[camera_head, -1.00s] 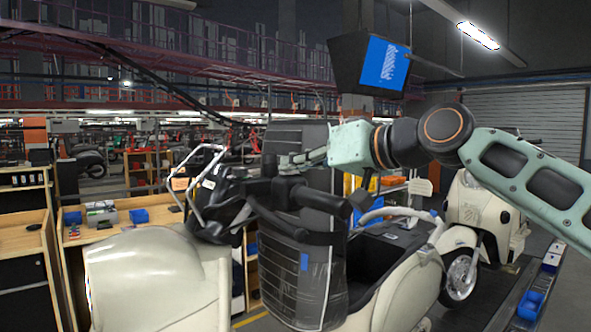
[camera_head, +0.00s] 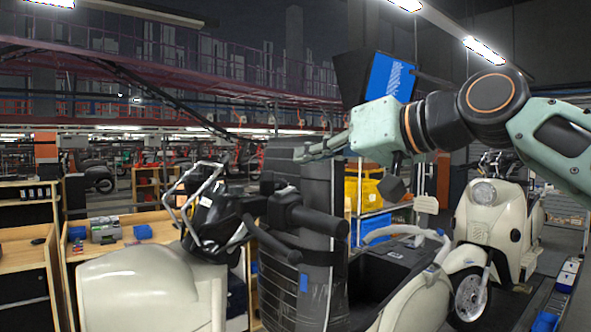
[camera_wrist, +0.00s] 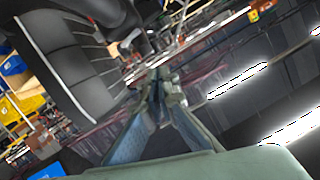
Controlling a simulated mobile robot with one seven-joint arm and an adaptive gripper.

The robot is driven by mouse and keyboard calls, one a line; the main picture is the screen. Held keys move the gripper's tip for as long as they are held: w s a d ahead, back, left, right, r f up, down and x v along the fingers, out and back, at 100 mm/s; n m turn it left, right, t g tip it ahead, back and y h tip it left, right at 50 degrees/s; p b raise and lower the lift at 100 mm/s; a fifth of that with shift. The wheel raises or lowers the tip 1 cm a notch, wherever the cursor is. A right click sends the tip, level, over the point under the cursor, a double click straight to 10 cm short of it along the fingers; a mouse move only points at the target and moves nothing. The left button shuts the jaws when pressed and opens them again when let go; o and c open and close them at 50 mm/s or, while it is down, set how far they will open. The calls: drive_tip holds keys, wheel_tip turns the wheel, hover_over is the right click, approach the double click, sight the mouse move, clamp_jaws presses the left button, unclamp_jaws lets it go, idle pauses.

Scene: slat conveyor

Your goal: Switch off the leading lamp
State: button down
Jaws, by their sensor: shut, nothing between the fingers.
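A cream scooter (camera_head: 150,290) stands close in front, its black handlebar (camera_head: 310,220) and grips in the middle of the head view. My gripper (camera_head: 303,151) is shut and empty, above the handlebar and in front of the upper part of a dark ribbed upright cover (camera_head: 318,190). The wrist view also shows my gripper (camera_wrist: 158,82), fingertips together, with the ribbed cover (camera_wrist: 65,50) on the left. A second cream scooter (camera_head: 490,225) behind on the right shows a round headlamp (camera_head: 483,192). I cannot make out which lamp is lit, or any lamp switch.
A screen with a blue display (camera_head: 388,78) hangs above my wrist. Wooden benches (camera_head: 110,240) with blue bins stand at the left. A yellow bin rack (camera_head: 368,190) stands behind the scooter. Bright ceiling lights (camera_head: 484,50) run overhead at the right.

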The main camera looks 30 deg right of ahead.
drive_tip(key=v, duration=0.5)
drive_tip(key=shift+a, duration=0.3)
